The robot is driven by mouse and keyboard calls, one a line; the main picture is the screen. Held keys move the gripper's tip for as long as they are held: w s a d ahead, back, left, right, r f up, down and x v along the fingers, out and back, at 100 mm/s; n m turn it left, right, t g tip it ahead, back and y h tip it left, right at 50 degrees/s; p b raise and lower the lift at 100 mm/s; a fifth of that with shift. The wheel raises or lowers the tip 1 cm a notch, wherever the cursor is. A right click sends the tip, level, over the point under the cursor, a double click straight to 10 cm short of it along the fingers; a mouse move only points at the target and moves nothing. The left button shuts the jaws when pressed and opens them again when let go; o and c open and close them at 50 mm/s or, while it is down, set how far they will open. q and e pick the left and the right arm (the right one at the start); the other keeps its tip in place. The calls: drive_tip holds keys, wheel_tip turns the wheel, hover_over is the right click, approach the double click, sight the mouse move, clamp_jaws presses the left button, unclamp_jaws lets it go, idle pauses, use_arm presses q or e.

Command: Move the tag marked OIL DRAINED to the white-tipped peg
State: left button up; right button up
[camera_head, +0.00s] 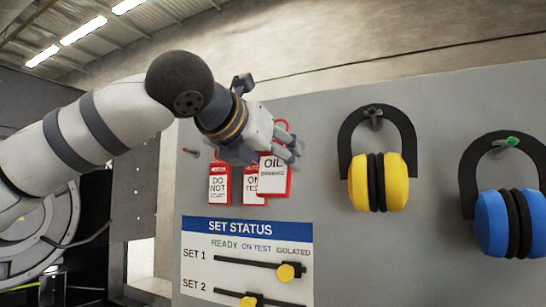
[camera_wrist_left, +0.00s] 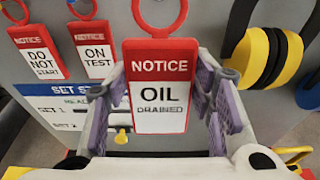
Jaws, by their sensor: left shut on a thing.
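The OIL DRAINED tag (camera_head: 273,182) is a red-and-white notice tag with a red loop on top. My left gripper (camera_head: 286,147) is shut on it, and its fingers cover part of the tag's top in the head view. In the left wrist view the tag (camera_wrist_left: 161,95) hangs upright between the fingers, facing the camera. In the head view it overlaps the ON TEST tag (camera_head: 250,188). I cannot tell whether its loop is still around a peg. I cannot make out a white-tipped peg for certain. My right gripper is not in view.
The DO NOT START tag (camera_head: 219,188) hangs left of ON TEST. Yellow earmuffs (camera_head: 393,182) and blue earmuffs (camera_head: 493,224), on a green-tipped peg (camera_head: 512,141), hang right. The SET STATUS panel (camera_head: 235,243) is below.

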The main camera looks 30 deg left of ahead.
use_arm(q)
drive_tip(key=shift+r+x, duration=0.15)
drive_tip(key=shift+x, duration=1.2)
drive_tip(key=shift+r+x, duration=0.15)
drive_tip(key=shift+x, duration=1.15)
drive_tip(key=shift+r+x, duration=0.15)
drive_tip(key=shift+x, duration=1.2)
drive_tip(key=shift+w+f, duration=0.45)
drive_tip(key=shift+w, duration=0.2)
drive_tip(key=shift+a, duration=0.1)
drive_tip(key=o, duration=1.1)
drive_tip(key=shift+s, duration=0.15)
